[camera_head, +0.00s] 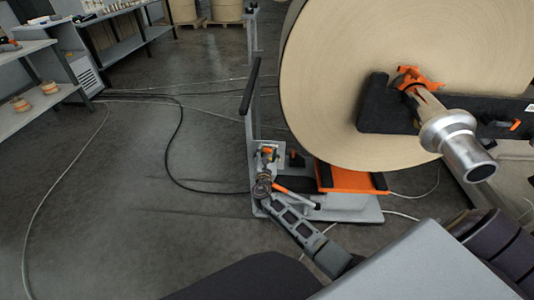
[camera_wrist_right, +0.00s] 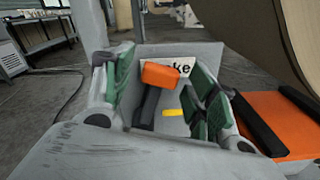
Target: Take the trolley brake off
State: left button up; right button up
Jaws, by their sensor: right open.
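The trolley (camera_head: 345,210) stands on the floor under a large kraft roll (camera_head: 400,80). In the right wrist view its brake lever has an orange knob (camera_wrist_right: 160,75) on a dark stem (camera_wrist_right: 147,106). A white label (camera_wrist_right: 187,66) behind the knob is partly covered, with "ke" readable. My right gripper (camera_head: 267,158) is at the trolley's left end plate. In the wrist view its green-padded fingers (camera_wrist_right: 160,82) are open, one on each side of the lever. Whether either pad touches the knob I cannot tell. My left gripper is not in view.
An upright handle (camera_head: 249,88) rises at the trolley's left end. A metal shaft end (camera_head: 465,150) and dark arm (camera_head: 385,110) stick out before the roll. Cables (camera_head: 175,160) lie on the floor. Shelves (camera_head: 35,100) stand far left; the floor between is open.

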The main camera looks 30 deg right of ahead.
jog(key=v, duration=1.1)
jog(key=shift+s, duration=0.3)
jog(key=shift+m, duration=0.3)
